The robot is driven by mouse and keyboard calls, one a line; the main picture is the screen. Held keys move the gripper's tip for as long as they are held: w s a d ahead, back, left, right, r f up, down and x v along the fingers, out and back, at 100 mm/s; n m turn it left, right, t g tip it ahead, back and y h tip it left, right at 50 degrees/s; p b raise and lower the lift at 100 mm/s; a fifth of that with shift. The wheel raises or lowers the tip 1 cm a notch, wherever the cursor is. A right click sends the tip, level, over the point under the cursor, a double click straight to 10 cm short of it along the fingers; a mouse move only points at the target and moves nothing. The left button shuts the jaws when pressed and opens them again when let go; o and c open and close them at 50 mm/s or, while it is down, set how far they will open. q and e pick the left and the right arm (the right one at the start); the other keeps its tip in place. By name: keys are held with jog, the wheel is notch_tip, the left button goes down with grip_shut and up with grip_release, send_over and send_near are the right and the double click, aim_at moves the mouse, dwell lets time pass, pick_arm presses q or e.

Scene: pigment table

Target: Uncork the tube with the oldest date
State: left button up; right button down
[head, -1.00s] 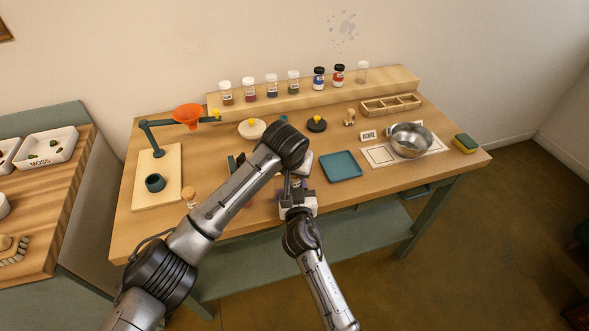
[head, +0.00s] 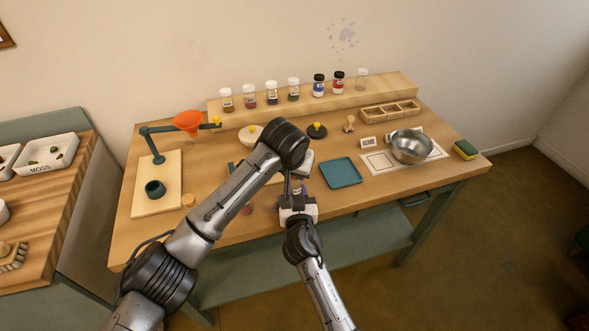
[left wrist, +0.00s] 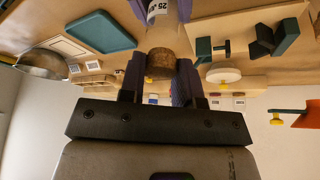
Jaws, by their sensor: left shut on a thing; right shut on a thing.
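In the left wrist view, a brown cork (left wrist: 161,63) sits between the purple fingers of my left gripper (left wrist: 160,72), which is shut on it. A clear tube (left wrist: 165,24) with a white label reading "25" and cut-off letters adjoins the cork. In the head view, my left gripper (head: 296,178) is mostly behind its own wrist, just above my right gripper (head: 297,198) near the table's front edge. The right gripper is shut on the tube, which is largely hidden there. I cannot tell whether the cork is still seated in the tube. The full date is not readable.
A teal tray (head: 341,172) lies right of the grippers. A metal bowl (head: 411,147) and a sponge (head: 465,149) are further right. Several jars (head: 293,90) line the back shelf. An orange funnel (head: 188,121) on a stand and a dark pot (head: 155,188) are left.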

pick_arm(q)
jog(key=shift+r, duration=1.95)
pick_arm(e)
jog(key=c, duration=0.7)
grip_release()
jog(key=shift+s, duration=0.1)
